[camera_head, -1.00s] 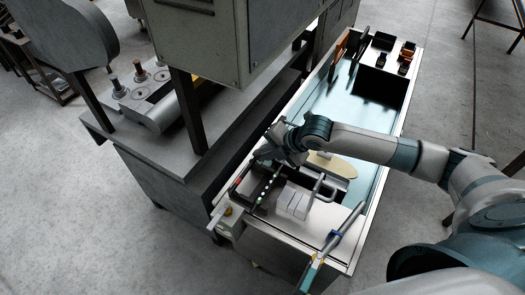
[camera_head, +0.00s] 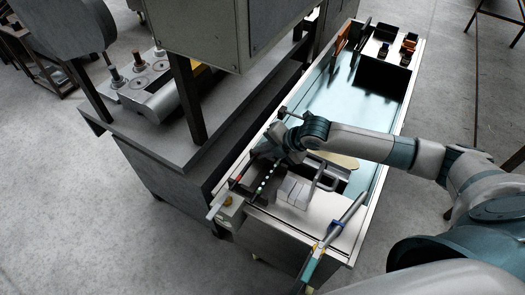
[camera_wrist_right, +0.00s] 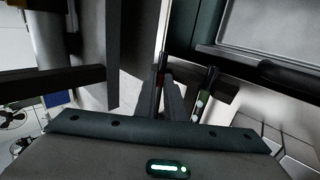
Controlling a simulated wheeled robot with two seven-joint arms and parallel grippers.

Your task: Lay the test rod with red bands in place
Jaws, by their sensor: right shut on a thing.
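My right gripper (camera_head: 262,160) is low over the near left part of the long metal bench. In the head view a red band of this rod (camera_head: 237,180) shows beyond the gripper. The gripper hides much of the rod, and I cannot tell whether it touches the support below. A dark rod with pale bands (camera_head: 264,182) lies just right of it; it also shows in the wrist view (camera_wrist_right: 203,95).
Pale blocks (camera_head: 293,192) and a bent metal handle (camera_head: 327,180) stand right of the rods. A slanted tool with blue and yellow parts (camera_head: 325,242) crosses the near edge. A large grey machine (camera_head: 170,135) borders the left side. Small dark containers (camera_head: 385,50) stand at the far end.

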